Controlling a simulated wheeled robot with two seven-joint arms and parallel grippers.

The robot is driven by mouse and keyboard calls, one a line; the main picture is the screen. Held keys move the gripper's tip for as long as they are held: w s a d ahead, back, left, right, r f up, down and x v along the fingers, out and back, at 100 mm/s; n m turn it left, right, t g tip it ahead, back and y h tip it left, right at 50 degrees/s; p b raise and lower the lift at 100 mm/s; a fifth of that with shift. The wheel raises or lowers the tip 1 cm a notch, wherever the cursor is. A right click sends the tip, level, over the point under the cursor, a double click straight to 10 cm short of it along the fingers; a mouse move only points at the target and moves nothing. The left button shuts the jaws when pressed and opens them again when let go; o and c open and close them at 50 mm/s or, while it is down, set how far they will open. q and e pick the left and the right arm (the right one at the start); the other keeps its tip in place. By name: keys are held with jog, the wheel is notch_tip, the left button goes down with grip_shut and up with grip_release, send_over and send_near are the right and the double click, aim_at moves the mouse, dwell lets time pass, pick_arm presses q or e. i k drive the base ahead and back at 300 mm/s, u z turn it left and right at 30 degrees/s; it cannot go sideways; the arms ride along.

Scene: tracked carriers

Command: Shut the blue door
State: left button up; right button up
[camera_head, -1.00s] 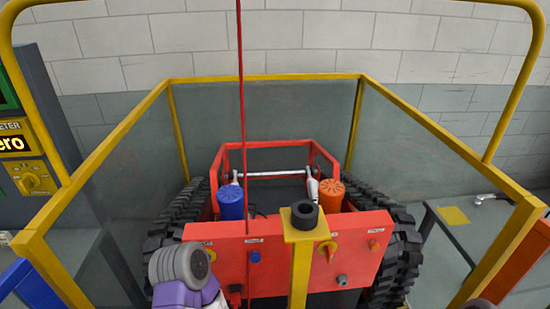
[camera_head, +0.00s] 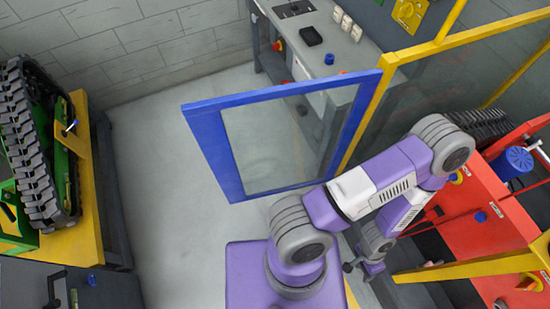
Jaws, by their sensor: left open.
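The blue door (camera_head: 212,152) is a blue frame around a clear pane, in the middle of the head view. It stands open, swung out to the left from the yellow post (camera_head: 370,110) at its right edge. My left arm reaches across in front, right of and below the door. My left gripper (camera_head: 360,271) hangs below the arm, open and apart from the door, on the side of the red carrier (camera_head: 490,222). My right gripper is out of view.
A grey workbench (camera_head: 345,45) with small items stands behind the door. A green tracked carrier (camera_head: 75,150) rests on a yellow stand at the left. The grey floor (camera_head: 160,170) left of the door is clear. Yellow-framed clear panels rise at the upper right.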

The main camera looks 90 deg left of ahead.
aim_at(204, 118)
jog(key=k, duration=1.3)
jog(key=z, duration=2.2)
jog(key=k, duration=2.45)
jog(key=u, duration=1.85)
jog(key=i, duration=0.55)
